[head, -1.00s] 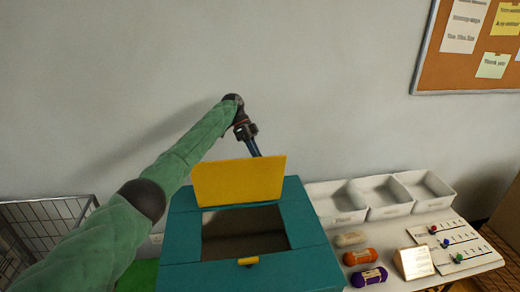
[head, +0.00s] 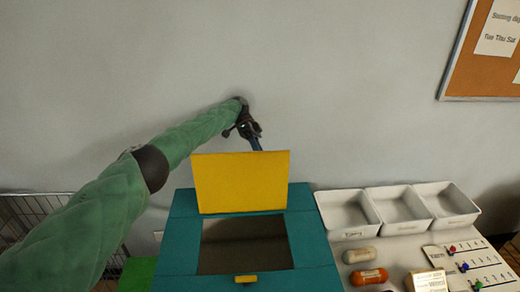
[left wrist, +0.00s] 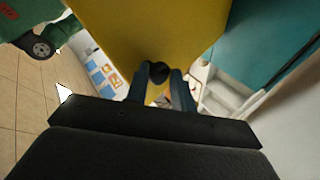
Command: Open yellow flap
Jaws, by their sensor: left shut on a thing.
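The yellow flap (head: 241,182) stands raised, close to upright, at the back of the opening in the teal box (head: 185,240). The dark opening (head: 243,246) below it is uncovered. My left gripper (head: 257,146) is behind the flap's top edge, and its fingertips are hidden there in the head view. In the left wrist view the fingers (left wrist: 160,80) are shut on a small dark knob (left wrist: 158,71) at the edge of the yellow flap (left wrist: 150,35). My right gripper is not in view.
White trays (head: 398,212) stand on the table right of the box. A tan yarn roll (head: 360,256), an orange one (head: 368,277) and a peg board (head: 470,266) lie in front of them. A wire cart (head: 38,212) stands at left. The wall is close behind the box.

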